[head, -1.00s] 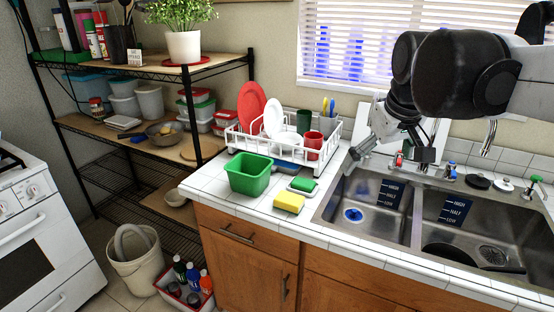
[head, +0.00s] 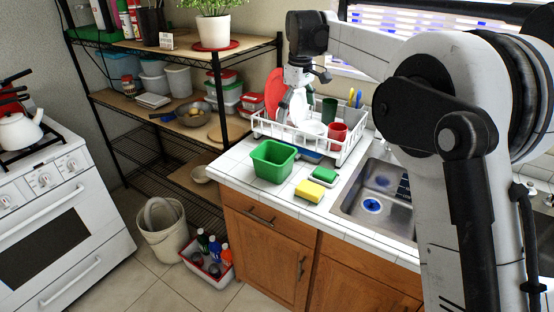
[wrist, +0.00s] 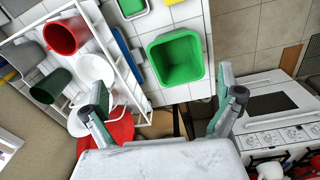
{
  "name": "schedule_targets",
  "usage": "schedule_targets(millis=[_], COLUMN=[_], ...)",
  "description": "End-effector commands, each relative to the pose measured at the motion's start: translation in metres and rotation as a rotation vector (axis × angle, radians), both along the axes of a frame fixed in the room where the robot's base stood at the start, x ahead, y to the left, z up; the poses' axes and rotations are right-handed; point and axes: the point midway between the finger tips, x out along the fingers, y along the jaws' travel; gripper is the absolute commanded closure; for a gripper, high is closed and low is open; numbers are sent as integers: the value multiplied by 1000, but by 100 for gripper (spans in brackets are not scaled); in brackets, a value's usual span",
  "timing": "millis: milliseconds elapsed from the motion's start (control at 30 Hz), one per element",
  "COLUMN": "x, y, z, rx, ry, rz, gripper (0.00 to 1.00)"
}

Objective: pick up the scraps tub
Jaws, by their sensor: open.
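The green tub (head: 272,162), which I take to be the scraps tub, stands upright on the white tiled counter, left of the sponges. In the wrist view the green tub (wrist: 178,60) shows from above, looks empty, and lies ahead of and between the fingers. My gripper (head: 290,108) is behind the tub in the head view, over the left end of the dish rack by the plates. In the wrist view my gripper (wrist: 160,92) has its fingers wide apart with nothing between them. It is apart from the tub.
The white dish rack (head: 350,150) holds plates and cups behind the tub. A yellow sponge (head: 309,191) and a green sponge (head: 324,174) lie right of it, before the sink (head: 375,195). Shelving (head: 190,135) stands left; counter tiles are bare in front.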

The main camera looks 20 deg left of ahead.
Motion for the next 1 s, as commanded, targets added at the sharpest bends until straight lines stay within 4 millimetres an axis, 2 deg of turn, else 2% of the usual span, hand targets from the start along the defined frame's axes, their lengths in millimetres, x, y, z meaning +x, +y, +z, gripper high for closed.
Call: schedule_targets(millis=[33, 100, 200, 333, 533, 800, 1000], x=[4, 6, 8, 9, 9, 8, 8], y=[17, 34, 54, 70, 77, 77, 76], z=[-5, -14, -25, -35, -51, -98, -122], rx=[-8, -18, -30, -39, -44, -43, -44], ry=[11, 28, 45, 60, 67, 67, 66], rz=[32, 72, 118, 157, 175, 174, 174], gripper=[0, 0, 0, 0, 0, 0, 0])
